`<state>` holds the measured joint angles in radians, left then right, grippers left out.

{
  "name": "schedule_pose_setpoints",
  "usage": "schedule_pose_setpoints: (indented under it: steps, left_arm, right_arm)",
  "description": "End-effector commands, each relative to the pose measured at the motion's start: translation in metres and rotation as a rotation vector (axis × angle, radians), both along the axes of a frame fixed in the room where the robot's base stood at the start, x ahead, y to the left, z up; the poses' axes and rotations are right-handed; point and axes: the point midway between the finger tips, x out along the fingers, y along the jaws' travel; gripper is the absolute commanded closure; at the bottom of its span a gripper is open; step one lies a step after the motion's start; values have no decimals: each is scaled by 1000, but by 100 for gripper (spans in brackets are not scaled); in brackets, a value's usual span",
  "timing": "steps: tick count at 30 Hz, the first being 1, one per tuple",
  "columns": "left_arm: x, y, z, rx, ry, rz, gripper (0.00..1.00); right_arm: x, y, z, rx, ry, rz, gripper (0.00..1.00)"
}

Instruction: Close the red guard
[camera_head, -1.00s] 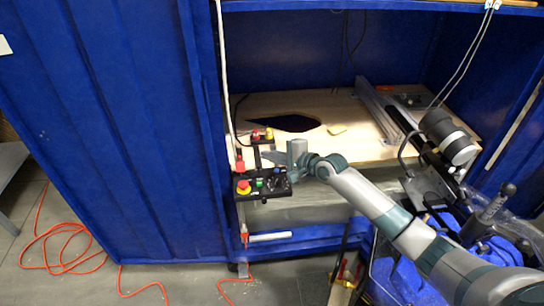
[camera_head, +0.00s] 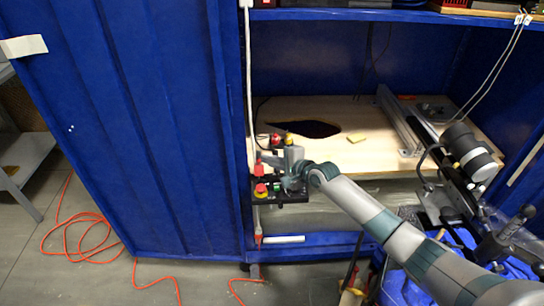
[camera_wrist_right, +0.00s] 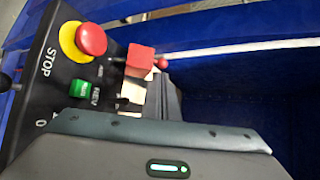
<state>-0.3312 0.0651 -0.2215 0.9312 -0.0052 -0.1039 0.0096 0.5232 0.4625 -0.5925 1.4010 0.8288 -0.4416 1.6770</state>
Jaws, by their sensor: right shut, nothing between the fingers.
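The red guard (camera_wrist_right: 140,60) is a small red block on the black control panel (camera_wrist_right: 42,75) in the right wrist view, beside a red knob on a yellow base marked STOP (camera_wrist_right: 85,40). I cannot tell its exact angle. In the head view a red part (camera_head: 259,169) shows at the panel's upper left, above the stop button (camera_head: 261,190). My right gripper (camera_head: 283,152) is shut and empty, above the panel and just right of the red part. Its body covers the lower part of the wrist view and hides some of the panel. My left gripper is out of view.
A green button (camera_wrist_right: 79,88) sits below the stop knob. The panel stands at the front of a blue cabinet (camera_head: 170,120) with a wooden worktop (camera_head: 375,130). A dark opening (camera_head: 305,128) and a small yellow block (camera_head: 357,138) lie behind my gripper.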

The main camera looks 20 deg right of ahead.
Motion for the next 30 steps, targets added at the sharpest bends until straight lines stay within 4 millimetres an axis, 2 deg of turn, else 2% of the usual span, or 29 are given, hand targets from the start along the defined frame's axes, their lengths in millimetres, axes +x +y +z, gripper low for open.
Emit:
schedule_pose_setpoints:
  steps: [6, 20, 30]
  left_arm:
    - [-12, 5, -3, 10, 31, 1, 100]
    - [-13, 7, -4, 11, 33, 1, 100]
    - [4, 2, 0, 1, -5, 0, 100]
  right_arm:
    - [-4, 4, 3, 0, -1, 0, 100]
    - [-4, 4, 2, -1, -4, -1, 100]
    - [-9, 5, 2, -13, -71, -1, 100]
